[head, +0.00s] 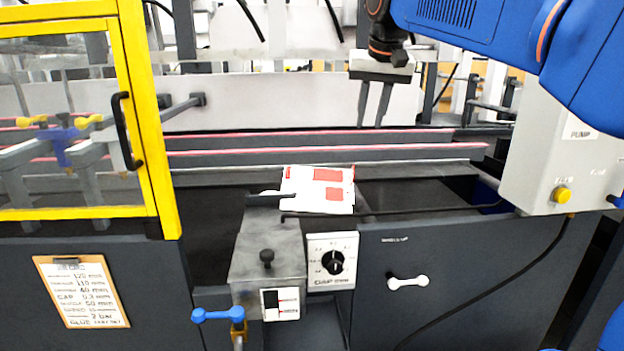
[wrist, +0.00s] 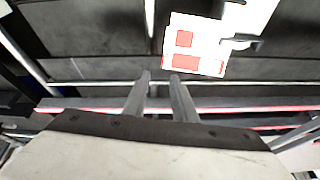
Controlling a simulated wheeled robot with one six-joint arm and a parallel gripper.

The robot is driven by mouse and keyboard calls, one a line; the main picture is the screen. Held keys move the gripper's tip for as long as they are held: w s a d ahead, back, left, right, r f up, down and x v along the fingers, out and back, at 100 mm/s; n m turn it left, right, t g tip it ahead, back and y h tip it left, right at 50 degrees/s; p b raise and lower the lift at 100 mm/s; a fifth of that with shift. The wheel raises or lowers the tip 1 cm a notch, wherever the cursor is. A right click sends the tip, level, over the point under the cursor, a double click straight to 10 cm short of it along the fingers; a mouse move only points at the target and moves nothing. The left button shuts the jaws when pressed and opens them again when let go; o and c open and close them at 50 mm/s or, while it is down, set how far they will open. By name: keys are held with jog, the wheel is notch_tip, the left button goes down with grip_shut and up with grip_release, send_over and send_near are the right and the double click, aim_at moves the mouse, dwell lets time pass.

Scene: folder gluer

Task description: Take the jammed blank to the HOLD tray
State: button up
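The blank (head: 318,190) is a white flat piece with red panels. In the head view it lies at the middle of the machine's front, tilted, its lower left by a dark bar above the grey glue unit. It also shows in the wrist view (wrist: 196,44), at the upper middle, beyond my fingertips. My gripper (head: 373,122) hangs above and behind the blank, to its right in the head view, pointing down. Its two fingers are apart with nothing between them, as the wrist view (wrist: 160,76) also shows. I cannot make out a HOLD tray in either view.
A yellow-framed guard door (head: 150,120) stands at the left. A grey pump box (head: 562,150) stands at the right. A dark rod (head: 420,210) passes near the blank.

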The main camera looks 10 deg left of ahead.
jog(key=shift+w+a+x, duration=0.1)
jog(key=shift+a+x, duration=0.1)
jog(key=shift+x, duration=2.7)
jog(key=shift+w+a+x, duration=0.1)
jog(key=shift+a+x, duration=0.05)
jog(key=shift+x, duration=2.8)
jog(key=shift+a+x, duration=0.2)
jog(key=shift+x, duration=2.7)
jog(key=shift+r, duration=0.15)
grip_shut()
